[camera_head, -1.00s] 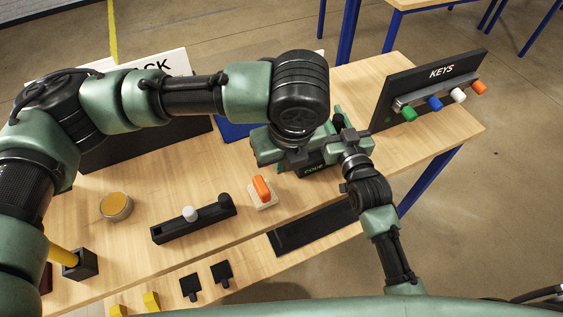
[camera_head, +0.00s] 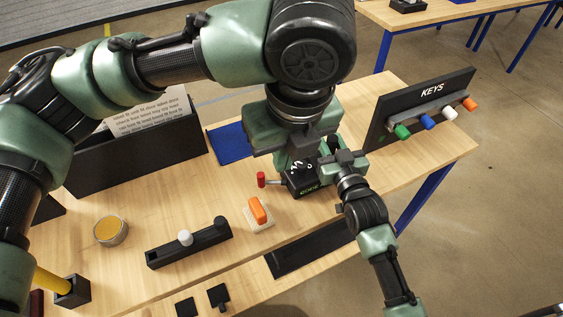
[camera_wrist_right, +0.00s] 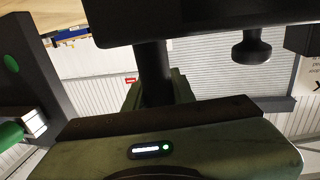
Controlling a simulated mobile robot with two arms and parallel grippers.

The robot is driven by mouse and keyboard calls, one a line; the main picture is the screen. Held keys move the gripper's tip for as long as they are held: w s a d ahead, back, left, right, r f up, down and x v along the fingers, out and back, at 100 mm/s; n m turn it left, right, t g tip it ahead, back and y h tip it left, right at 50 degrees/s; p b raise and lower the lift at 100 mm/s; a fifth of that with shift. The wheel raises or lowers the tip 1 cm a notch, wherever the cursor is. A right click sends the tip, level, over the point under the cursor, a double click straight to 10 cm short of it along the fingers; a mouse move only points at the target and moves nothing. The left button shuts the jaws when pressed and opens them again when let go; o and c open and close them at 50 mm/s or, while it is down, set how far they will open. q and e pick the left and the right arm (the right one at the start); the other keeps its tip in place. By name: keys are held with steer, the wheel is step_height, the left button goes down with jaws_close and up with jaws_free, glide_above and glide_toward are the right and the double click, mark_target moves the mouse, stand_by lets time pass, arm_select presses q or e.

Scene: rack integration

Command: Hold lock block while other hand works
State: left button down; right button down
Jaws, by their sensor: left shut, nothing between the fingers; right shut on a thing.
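The black lock block (camera_head: 303,184), with a lettered label on its lower front face, is above the right part of the table. A red knob (camera_head: 261,180) on a short grey stem sticks out from its left side. My right gripper (camera_head: 340,160) is shut at the block's right side. In the right wrist view a large dark body, likely the block (camera_wrist_right: 200,18), fills the top; the contact with the fingers is unclear. My left gripper (camera_head: 292,150) is shut and empty, just above and behind the block; its fingertips are mostly hidden.
A KEYS board (camera_head: 425,110) with green, blue, white and orange keys stands at the right. An orange piece on a white pad (camera_head: 258,214), a black slotted holder (camera_head: 190,243) and a round amber dish (camera_head: 110,231) occupy the front table. A blue mat (camera_head: 230,143) lies behind.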

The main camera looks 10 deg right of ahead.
steer(key=c, duration=1.1)
jaws_free()
steer(key=shift+f, duration=0.1)
